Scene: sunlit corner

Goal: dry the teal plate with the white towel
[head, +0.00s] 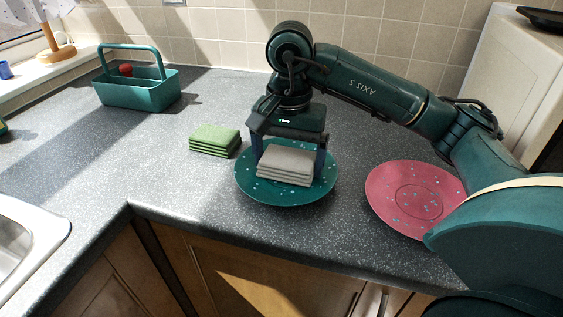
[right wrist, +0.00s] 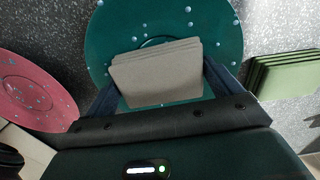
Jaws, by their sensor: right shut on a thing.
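The teal plate (head: 272,194) lies on the counter near its front edge, with light drops on its surface. It also shows in the right wrist view (right wrist: 105,35). The white towel (head: 286,163), folded and looking greyish, is on or just over the middle of the plate. In the right wrist view the towel (right wrist: 157,75) sits between the fingers. My right gripper (head: 288,168) is shut on the towel from above, one finger at each side. Whether the towel presses on the plate is hard to tell. My left gripper is not in view.
A pink plate (head: 416,192) with drops lies to the right, partly behind my arm. A folded green towel (head: 214,139) lies left of the teal plate. A teal basket (head: 138,93) with a red item stands back left. A sink (head: 30,235) is front left. The counter's left middle is clear.

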